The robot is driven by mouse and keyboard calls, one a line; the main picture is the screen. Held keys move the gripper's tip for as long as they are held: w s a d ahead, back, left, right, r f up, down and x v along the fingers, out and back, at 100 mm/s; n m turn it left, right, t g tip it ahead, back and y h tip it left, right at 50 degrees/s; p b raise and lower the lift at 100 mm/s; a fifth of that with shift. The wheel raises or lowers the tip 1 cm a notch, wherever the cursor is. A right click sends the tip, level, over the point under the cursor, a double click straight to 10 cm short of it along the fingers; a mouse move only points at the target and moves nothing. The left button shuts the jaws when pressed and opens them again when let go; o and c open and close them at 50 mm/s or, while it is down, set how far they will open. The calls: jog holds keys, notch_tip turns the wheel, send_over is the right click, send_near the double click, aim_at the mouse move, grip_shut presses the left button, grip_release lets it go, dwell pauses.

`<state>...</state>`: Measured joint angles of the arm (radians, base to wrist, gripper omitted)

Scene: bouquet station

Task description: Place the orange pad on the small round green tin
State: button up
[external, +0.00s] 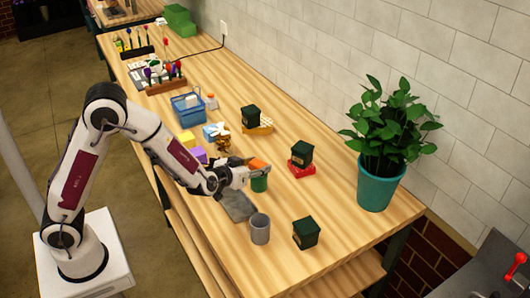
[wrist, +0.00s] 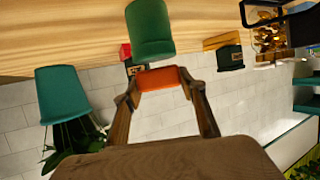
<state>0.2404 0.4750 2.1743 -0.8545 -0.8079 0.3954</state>
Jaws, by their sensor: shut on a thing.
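My gripper (wrist: 160,88) is shut on the orange pad (wrist: 158,77), which lies between its fingertips in the wrist view. The orange pad (external: 257,163) also shows at the gripper's end in the external view. The small round green tin (external: 259,184) stands on the wooden table directly below the pad. The wrist view, which is turned over, shows the tin (wrist: 150,30) close beyond the pad, with its end near the pad's edge. I cannot tell whether pad and tin touch. The gripper partly hides the tin's top in the external view.
A grey cup (external: 260,229), a grey mat (external: 237,206) and a dark green box (external: 306,234) are nearby. Another dark box (external: 301,153) sits on a red pad (external: 301,168). A potted plant (external: 380,187) stands at right. Purple (external: 199,154) and yellow (external: 186,137) blocks lie behind.

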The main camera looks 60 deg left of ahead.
jog(key=shift+f, duration=0.45)
jog(key=shift+f, duration=0.15)
jog(key=o, duration=1)
jog(key=shift+s+r, duration=0.1)
jog(key=shift+r, duration=0.1)
jog(key=shift+v, duration=5.9)
jog(key=shift+d, duration=0.1)
